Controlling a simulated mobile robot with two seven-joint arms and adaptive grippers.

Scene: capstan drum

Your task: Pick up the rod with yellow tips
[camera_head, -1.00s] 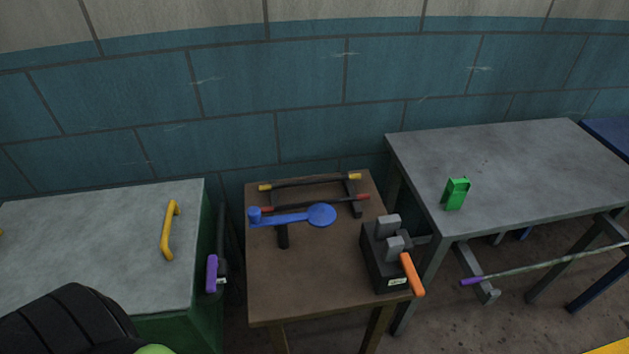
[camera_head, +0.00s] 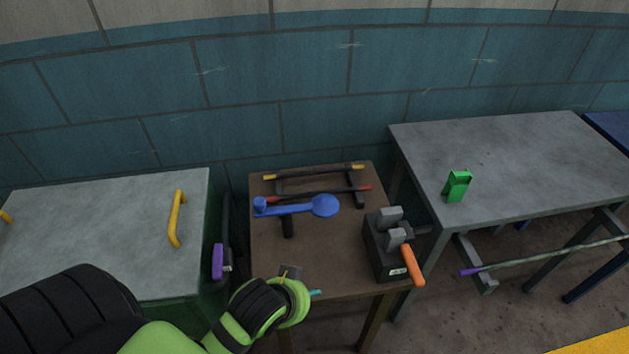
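The rod with yellow tips (camera_head: 315,172) is dark and lies across the back of a small rack on the brown table (camera_head: 325,262). A similar rod with red tips (camera_head: 318,194) lies in front of it on the rack. My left arm comes in from the lower left, and its wrist is at the table's front left edge. My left gripper (camera_head: 303,284) is mostly hidden behind the green and black wrist; whether its fingers are open cannot be seen. It is apart from the rods. My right gripper is not in view.
A blue crank-like part (camera_head: 297,206) stands in front of the rods. A dark vise-like block (camera_head: 383,256) with an orange handle (camera_head: 412,266) is at the table's right. Grey tables flank it; the right one (camera_head: 500,160) holds a green object (camera_head: 457,186).

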